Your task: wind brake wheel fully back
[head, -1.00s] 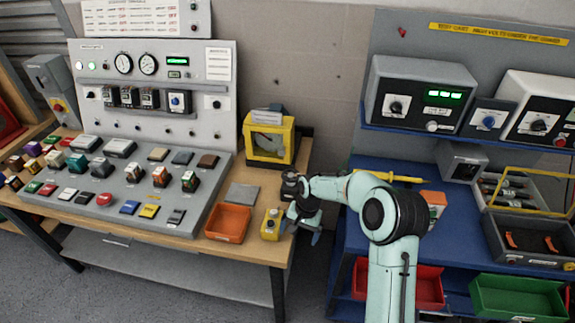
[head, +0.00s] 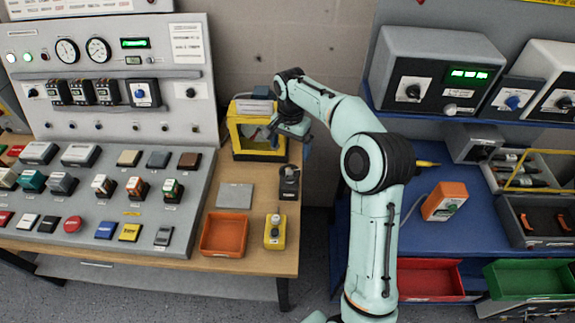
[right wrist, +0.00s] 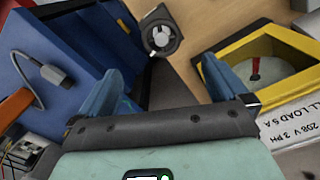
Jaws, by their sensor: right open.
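A yellow-framed box (head: 238,137) stands at the back right of the wooden bench. In the right wrist view the box (right wrist: 213,72) shows a pale disc (right wrist: 262,66) with a red pointer inside its frame. My right gripper (head: 290,137) is in front of and slightly above the box, hiding part of it. In the right wrist view its two blue fingers (right wrist: 172,88) are spread, with nothing between them. I cannot make out for certain which part is the brake wheel. My left gripper is not in view.
A small dark device (head: 289,183) stands on the bench in front of the box. An orange tray (head: 223,234) and a yellow pendant (head: 275,232) lie nearer the front edge. A blue bench (head: 405,235) with an orange handheld meter (head: 446,201) is to the right, across a gap.

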